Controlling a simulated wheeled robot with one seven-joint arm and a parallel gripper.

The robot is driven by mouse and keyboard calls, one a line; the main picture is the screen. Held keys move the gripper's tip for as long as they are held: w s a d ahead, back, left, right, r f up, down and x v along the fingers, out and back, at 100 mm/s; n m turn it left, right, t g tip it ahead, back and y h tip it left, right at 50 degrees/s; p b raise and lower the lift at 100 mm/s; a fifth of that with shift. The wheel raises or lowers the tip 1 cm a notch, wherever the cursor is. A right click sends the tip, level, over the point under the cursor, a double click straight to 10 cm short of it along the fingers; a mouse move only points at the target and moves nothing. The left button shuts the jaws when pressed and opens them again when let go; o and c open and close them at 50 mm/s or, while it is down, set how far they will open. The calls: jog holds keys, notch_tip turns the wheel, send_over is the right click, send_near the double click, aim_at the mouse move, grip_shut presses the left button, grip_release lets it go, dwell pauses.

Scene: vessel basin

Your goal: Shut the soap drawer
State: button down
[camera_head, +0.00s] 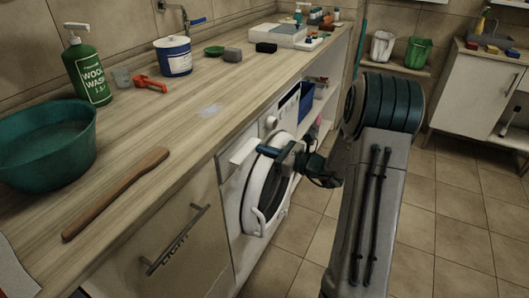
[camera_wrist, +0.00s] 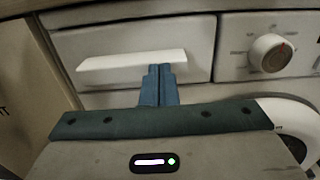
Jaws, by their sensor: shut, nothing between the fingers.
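The soap drawer (camera_wrist: 200,35) is at the upper left of the washing machine's front, with a white bar handle (camera_wrist: 130,60) across it. In the wrist view its front looks roughly level with the panel around it; I cannot tell whether a small gap remains. In the head view the drawer (camera_head: 244,150) shows above the round door. My gripper (camera_wrist: 159,76) has its blue fingers shut together, with nothing between them. The fingertips are at the right end of the handle; I cannot tell if they touch it. In the head view the gripper (camera_head: 287,152) is in front of the machine.
The round washer door (camera_head: 268,190) is below the drawer and the dial (camera_wrist: 270,52) is right of it. The wooden counter above holds a teal basin (camera_head: 45,145), a wooden paddle (camera_head: 115,194) and a green soap bottle (camera_head: 86,68). Tiled floor (camera_head: 440,230) is clear at right.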

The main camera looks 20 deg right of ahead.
jog(key=shift+w+a+r, duration=0.15)
jog(key=shift+a, duration=0.15)
jog(key=p+v, duration=0.1)
jog(key=v, duration=1.4)
jog(key=s+a+r+n+g+h+p, duration=0.1)
jog(key=s+a+r+n+g+p, duration=0.4)
jog(key=a, duration=0.3)
jog(key=s+a+r+n+g+h+p, duration=0.1)
jog(key=s+a+r+n+g+p, duration=0.1)
jog(key=s+a+r+n+g, duration=0.35)
jog(key=s+r+n+h+p, duration=0.7)
jog(key=s+r+n+h, duration=0.2)
jog(key=n, duration=0.7)
jog(key=shift+s+a+r+t+h+p, duration=0.3)
jog(key=shift+a+h, duration=0.2)
jog(key=shift+h, duration=0.5)
